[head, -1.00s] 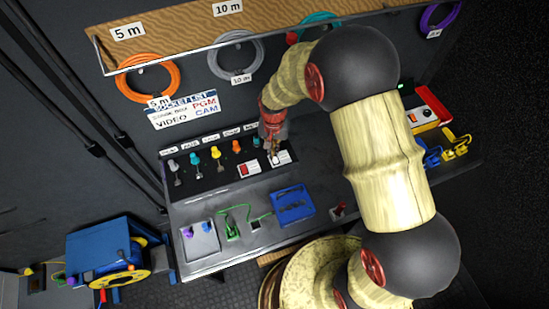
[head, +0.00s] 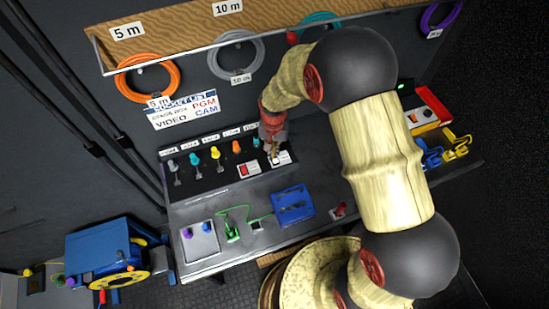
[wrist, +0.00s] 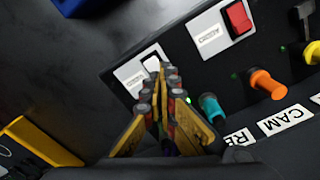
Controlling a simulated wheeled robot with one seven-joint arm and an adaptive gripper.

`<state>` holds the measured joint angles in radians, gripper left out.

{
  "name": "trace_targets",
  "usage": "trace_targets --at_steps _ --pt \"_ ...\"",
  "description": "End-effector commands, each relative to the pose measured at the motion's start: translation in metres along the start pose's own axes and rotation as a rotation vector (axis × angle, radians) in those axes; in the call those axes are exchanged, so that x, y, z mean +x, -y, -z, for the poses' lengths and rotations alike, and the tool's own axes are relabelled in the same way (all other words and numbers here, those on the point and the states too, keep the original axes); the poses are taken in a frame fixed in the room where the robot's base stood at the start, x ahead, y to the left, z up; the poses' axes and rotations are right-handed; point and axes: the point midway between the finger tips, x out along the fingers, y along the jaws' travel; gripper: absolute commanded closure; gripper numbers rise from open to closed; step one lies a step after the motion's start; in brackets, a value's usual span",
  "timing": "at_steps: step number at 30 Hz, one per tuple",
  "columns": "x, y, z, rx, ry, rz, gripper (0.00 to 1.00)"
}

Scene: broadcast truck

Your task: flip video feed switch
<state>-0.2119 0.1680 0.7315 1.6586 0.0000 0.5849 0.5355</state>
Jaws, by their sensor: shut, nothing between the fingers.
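A panel holds two rocker switches on white plates: a red one (head: 244,170) and a white one (head: 283,157) to its right. In the wrist view the red switch (wrist: 238,17) is at the upper right and the white switch (wrist: 150,58) is near the middle. My gripper (head: 274,157) is shut and empty. Its fingertips (wrist: 162,72) are at the white switch, overlapping its edge; I cannot tell whether they touch it.
A row of coloured connectors, including an orange one (wrist: 265,82) and a teal one (wrist: 211,106), runs beside the switches. A blue box (head: 293,205) and a grey plate (head: 200,242) lie on the desk. Orange (head: 145,78) and grey (head: 236,53) cable coils hang behind.

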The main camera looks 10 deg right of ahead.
Motion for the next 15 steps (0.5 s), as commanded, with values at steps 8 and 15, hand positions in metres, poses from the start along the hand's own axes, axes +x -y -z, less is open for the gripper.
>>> trace_targets --at_steps 8,15 --pt "-0.022 0.000 0.001 0.000 -0.001 0.001 1.00" --pt "-0.040 0.000 0.000 0.000 -0.001 0.001 1.00"
